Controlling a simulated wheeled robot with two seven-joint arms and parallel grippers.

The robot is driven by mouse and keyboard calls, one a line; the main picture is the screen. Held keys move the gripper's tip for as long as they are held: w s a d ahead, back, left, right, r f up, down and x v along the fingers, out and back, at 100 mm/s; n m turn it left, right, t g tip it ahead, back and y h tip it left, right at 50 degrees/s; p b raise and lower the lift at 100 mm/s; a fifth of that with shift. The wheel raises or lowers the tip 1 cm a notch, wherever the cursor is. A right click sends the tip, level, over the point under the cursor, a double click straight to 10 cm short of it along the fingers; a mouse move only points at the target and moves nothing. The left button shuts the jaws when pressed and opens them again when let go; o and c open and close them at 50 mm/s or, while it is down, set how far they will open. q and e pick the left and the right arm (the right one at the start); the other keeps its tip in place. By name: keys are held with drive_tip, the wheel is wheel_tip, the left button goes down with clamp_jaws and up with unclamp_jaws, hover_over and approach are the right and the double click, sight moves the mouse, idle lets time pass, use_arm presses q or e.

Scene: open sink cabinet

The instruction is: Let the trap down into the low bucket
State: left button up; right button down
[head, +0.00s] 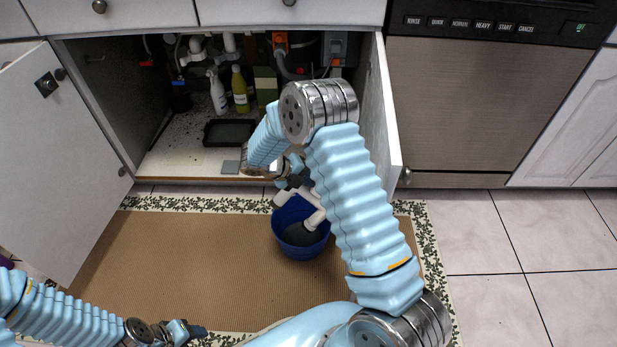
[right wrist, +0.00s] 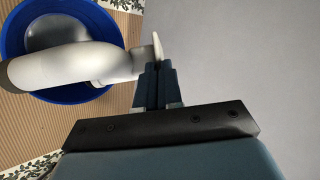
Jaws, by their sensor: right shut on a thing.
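The trap, a white curved pipe (head: 314,219), is at the mouth of the blue bucket (head: 285,242), its lower bend over or inside the rim. I cannot tell whether it touches the bucket. My right gripper (head: 292,184) is shut on the trap's end at the bucket's far side. In the right wrist view the fingers (right wrist: 158,78) pinch a thin edge of the trap (right wrist: 75,65), which lies across the bucket's opening (right wrist: 14,38). Grey shows inside the bucket. My left gripper (head: 192,331) is low at the left, away from the bucket; its jaw gap is unclear.
The bucket stands on a brown mat (head: 190,245) before the open cabinet. Inside are a dark tray (head: 229,132), a spray bottle (head: 217,95), a yellow-green bottle (head: 240,92) and pipes. Open doors flank it, left (head: 50,150) and right (head: 380,120). The mat's left side is clear.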

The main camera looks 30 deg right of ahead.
wheel_tip(320, 180, down, 2)
drive_tip(key=shift+f+b, duration=0.1)
drive_tip(key=shift+b, duration=0.45)
use_arm(q)
drive_tip(key=shift+x, duration=0.9)
drive_tip(key=shift+s+a, duration=0.15)
use_arm(e)
drive_tip(key=c, duration=1.2)
unclamp_jaws()
use_arm(q)
drive_tip(key=shift+p+v, duration=0.9)
drive_tip(key=shift+p, duration=0.15)
use_arm(e)
drive_tip(key=v, duration=1.4)
